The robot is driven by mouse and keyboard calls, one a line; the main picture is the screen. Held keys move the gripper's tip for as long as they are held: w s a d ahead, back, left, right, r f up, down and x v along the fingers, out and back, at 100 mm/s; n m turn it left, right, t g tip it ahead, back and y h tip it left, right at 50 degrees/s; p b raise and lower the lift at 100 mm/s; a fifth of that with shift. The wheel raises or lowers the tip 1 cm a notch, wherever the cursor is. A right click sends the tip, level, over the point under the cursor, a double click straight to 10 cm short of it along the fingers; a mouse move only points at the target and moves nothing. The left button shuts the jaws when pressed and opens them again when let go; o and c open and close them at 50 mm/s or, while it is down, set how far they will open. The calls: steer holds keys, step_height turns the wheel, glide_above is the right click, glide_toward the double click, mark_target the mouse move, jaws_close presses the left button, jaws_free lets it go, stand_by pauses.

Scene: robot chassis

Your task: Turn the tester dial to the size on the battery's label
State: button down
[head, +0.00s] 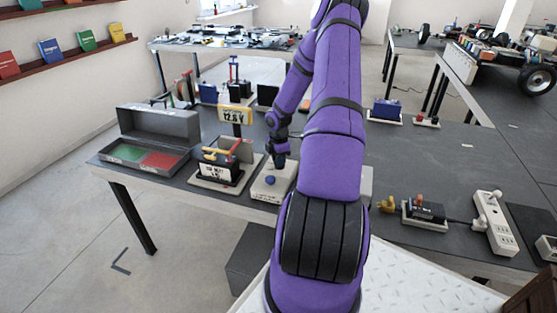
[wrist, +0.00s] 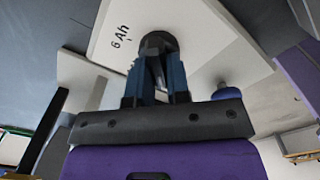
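The tester (head: 264,190) is a pale box on the bench with a blue button (head: 270,180) on top. In the wrist view its white top (wrist: 205,35) shows a printed "6 Ah" mark. My gripper (head: 279,163) points down at the tester. In the wrist view its two blue fingers (wrist: 157,62) reach to a dark round dial (wrist: 158,41); whether they grip it or only stand around it is unclear. The dial's pointer and other marks are hidden. The battery (head: 219,170), with a white label too small to read surely, stands left of the tester, under a yellow "12.8 V" display (head: 235,115).
An open grey case (head: 160,125) with green and red pads stands left of the battery. A power strip (head: 494,222) and a small black device (head: 428,209) are on the right. My arm hides part of the bench right of the tester.

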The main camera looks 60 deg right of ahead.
steer(key=shift+m, duration=0.3)
steer(key=m, duration=0.5)
steer(key=shift+w+d+m, duration=0.1)
steer(key=shift+m, duration=0.2)
steer(key=m, duration=0.6)
steer(key=shift+d, duration=0.1)
steer(key=m, duration=0.5)
steer(key=shift+d+m, duration=0.15)
steer(key=shift+m, duration=0.25)
steer(key=m, duration=0.5)
steer(key=shift+d+m, duration=0.1)
steer(key=shift+m, duration=0.3)
steer(key=c, duration=1.1)
jaws_free()
